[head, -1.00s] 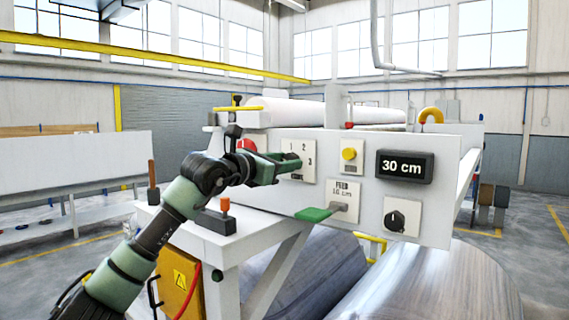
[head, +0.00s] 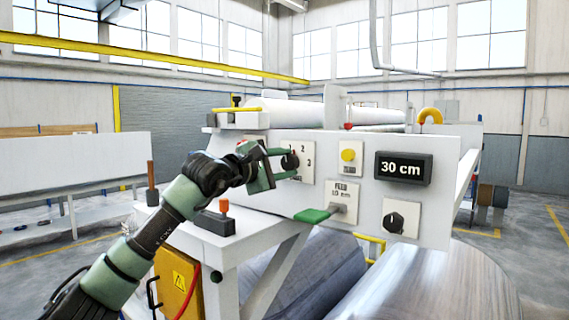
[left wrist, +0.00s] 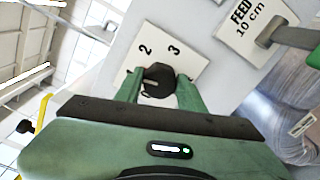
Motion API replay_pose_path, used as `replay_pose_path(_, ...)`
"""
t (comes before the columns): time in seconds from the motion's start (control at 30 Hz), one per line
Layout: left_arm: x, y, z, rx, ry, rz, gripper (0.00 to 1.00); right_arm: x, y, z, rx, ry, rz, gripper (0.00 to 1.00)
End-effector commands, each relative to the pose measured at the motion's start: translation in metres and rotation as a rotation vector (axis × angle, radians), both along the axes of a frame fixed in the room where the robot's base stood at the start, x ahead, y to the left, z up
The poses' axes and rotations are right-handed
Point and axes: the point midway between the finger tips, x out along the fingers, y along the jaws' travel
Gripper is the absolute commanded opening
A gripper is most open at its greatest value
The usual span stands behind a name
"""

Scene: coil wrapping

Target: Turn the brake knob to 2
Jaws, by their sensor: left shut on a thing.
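The brake knob (head: 289,161) is a dark faceted knob on a white plate with the numbers 1, 2 and 3, at the left of the machine's white front panel. In the left wrist view the knob (left wrist: 158,80) sits between my two green fingers, with 2 and 3 readable beyond it. My left gripper (head: 290,163) is shut on the knob, one finger above and one below in the head view; it also fills the lower left wrist view (left wrist: 159,76). I cannot tell for certain which number the knob points to. My right gripper is out of view.
Right of the knob are a yellow button (head: 348,155), a "30 cm" display (head: 404,168), a feed lever with a green handle (head: 312,215) and another black knob (head: 394,221). Large rolls (head: 430,290) lie under the panel.

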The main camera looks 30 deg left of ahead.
Motion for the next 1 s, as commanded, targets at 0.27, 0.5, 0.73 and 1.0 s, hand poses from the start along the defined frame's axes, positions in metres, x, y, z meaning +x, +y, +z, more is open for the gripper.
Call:
replay_pose_path(0.27,-0.0002,0.0000,0.0005,0.263,-0.022,0.001,0.00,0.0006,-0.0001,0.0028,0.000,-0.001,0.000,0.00)
replay_pose_path(0.5,-0.0001,-0.0005,-0.0001,0.471,-0.039,0.001,0.00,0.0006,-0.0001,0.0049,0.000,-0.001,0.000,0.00)
replay_pose_path(0.73,-0.0003,-0.0006,-0.0008,0.620,-0.050,0.001,0.00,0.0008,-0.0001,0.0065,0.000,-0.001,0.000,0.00)
replay_pose_path(1.0,-0.0003,-0.0004,-0.0012,0.714,-0.058,0.002,0.00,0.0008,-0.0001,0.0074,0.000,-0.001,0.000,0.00)
